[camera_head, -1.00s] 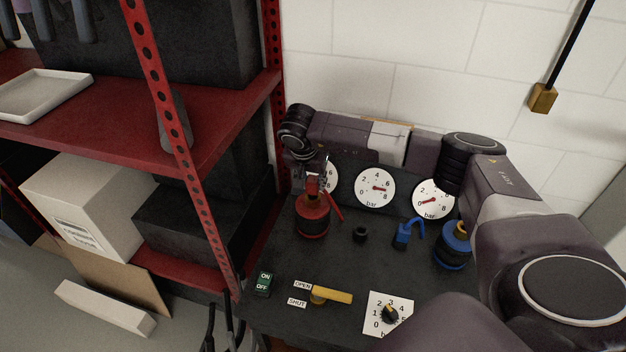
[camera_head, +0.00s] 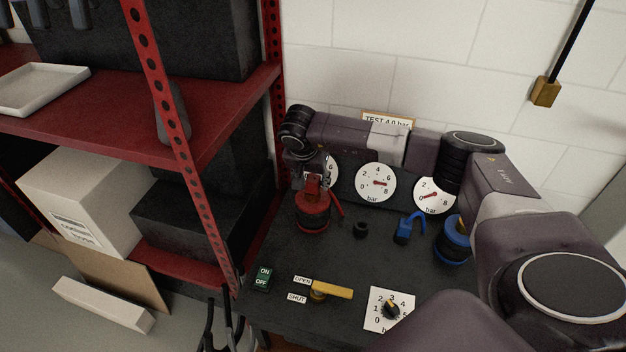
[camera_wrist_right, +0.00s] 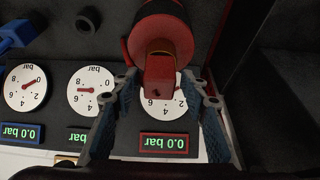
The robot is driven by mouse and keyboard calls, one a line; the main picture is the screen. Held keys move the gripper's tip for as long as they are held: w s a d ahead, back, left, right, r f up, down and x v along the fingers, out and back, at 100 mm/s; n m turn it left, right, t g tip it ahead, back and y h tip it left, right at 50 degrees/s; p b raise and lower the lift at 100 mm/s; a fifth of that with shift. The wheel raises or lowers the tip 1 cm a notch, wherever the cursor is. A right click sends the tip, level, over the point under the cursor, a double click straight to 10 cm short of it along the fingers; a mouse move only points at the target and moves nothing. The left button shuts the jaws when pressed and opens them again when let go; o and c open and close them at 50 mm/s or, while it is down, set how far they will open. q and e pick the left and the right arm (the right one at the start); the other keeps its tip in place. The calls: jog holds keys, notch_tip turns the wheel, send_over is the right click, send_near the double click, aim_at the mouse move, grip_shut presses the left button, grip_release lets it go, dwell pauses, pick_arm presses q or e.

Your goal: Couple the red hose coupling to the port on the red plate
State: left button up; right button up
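A red round body (camera_head: 312,214) stands at the back left of the dark bench, with a red block (camera_head: 313,186) on top. I take this to be the red coupling; a red plate or port under it cannot be made out. My right gripper (camera_head: 311,170) reaches over it from above. In the right wrist view its two fingers (camera_wrist_right: 163,86) stand on either side of the red block (camera_wrist_right: 159,70), with gaps showing, so it looks open around the block. The round body (camera_wrist_right: 162,32) lies beyond. My left gripper is not in view.
A red lever (camera_head: 336,204) stands close beside the red body. Gauges (camera_head: 376,183) line the back. A black port (camera_head: 361,230), blue hook (camera_head: 409,228) and blue round body (camera_head: 454,241) are to the right. A yellow valve handle (camera_head: 331,290) is in front. A red shelf post (camera_head: 174,140) stands left.

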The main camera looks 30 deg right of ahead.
jog(key=shift+v, duration=4.05)
jog(key=shift+s+r, duration=0.1)
